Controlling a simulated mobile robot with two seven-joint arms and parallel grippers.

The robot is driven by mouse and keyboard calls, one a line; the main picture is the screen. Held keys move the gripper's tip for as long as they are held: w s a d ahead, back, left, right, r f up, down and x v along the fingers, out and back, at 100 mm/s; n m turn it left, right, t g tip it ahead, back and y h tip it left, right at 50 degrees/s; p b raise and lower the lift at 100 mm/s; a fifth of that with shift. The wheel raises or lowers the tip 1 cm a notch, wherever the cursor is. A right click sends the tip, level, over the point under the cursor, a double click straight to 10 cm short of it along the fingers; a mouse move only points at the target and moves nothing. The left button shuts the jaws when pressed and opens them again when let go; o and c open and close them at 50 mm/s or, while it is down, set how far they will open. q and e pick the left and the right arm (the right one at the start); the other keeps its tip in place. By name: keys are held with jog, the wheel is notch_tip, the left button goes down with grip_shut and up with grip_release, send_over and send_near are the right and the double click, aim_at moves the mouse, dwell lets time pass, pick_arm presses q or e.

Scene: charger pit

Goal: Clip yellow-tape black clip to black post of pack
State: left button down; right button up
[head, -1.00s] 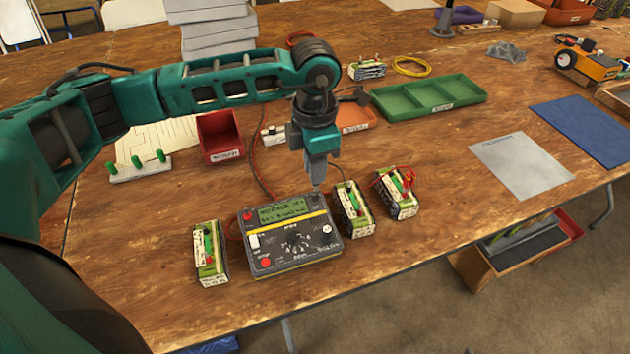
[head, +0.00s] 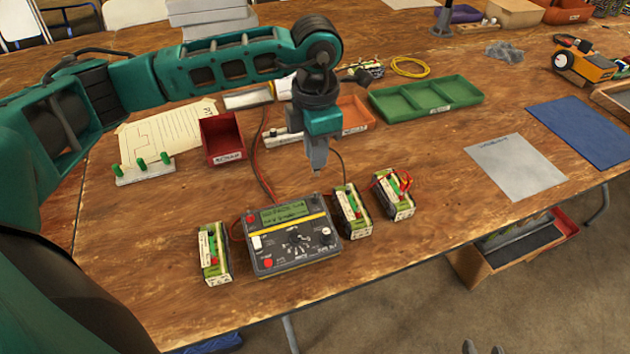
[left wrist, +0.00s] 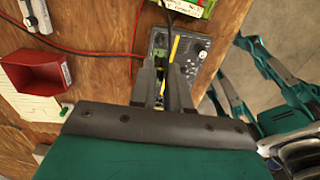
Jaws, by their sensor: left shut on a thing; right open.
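My left gripper (head: 317,172) is shut above the table, behind the meter. In the left wrist view its fingertips (left wrist: 167,82) close on a small dark thing with a bit of yellow, likely the yellow-tape black clip; the fingers mostly hide it. Three green-and-white packs stand by the meter: a left pack (head: 214,255), a middle pack (head: 352,212) just right of the meter, and a right pack (head: 396,195) with red leads on top. The black posts are too small to make out. My right gripper (head: 483,348) barely shows at the bottom edge, its tips apart and empty.
The dark meter (head: 292,240) with a yellow stripe sits between the left and middle packs. Red and dark leads lie behind it. A red bin (head: 222,137), an orange tray (head: 355,112) and a green tray (head: 425,98) stand further back.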

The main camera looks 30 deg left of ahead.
pick_arm(q)
jog(key=w+d+n+b, duration=0.1)
jog(key=w+d+n, duration=1)
jog(key=w+n, duration=0.3)
jog(key=n, duration=0.3)
jog(key=shift+f+n+b, duration=0.15)
jog(key=shift+n+b, duration=0.25)
jog(key=shift+d, duration=0.1)
